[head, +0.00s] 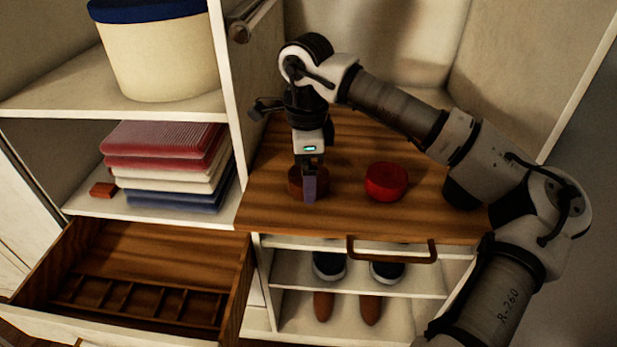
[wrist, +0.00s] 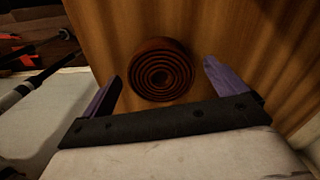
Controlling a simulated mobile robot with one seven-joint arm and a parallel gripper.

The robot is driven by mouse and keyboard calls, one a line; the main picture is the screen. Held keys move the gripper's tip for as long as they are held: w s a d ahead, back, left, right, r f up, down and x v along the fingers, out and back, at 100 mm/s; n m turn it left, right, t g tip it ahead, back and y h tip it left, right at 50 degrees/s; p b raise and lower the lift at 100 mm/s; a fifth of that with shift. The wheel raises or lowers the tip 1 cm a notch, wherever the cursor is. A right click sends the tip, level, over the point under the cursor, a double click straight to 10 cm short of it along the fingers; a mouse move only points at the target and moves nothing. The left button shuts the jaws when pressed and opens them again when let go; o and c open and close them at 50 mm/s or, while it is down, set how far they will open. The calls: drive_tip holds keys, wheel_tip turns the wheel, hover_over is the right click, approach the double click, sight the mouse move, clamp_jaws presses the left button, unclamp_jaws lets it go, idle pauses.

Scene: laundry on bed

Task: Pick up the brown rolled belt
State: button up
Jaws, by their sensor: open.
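The brown rolled belt (wrist: 162,72) lies flat as a spiral coil on the wooden surface in the wrist view. In the head view the belt (head: 294,184) is partly hidden behind my gripper's fingers. My gripper (head: 309,188) points down over the belt. In the wrist view my gripper (wrist: 162,83) is open, with one purple finger to the left of the coil and one to the right. Both fingers look apart from the belt. I cannot tell the exact height of the fingertips over the wood.
A round red object (head: 386,182) sits to the right of the belt on the wooden surface (head: 430,226). A divided drawer (head: 150,252) stands open at lower left. Folded clothes (head: 175,160) fill the left shelf. Shoes (head: 329,264) stand below. A cabinet wall (head: 234,100) rises left of my gripper.

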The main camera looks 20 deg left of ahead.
drive_tip(key=c, duration=1.1)
drive_tip(key=shift+c, duration=0.4)
drive_tip(key=shift+r, duration=0.15)
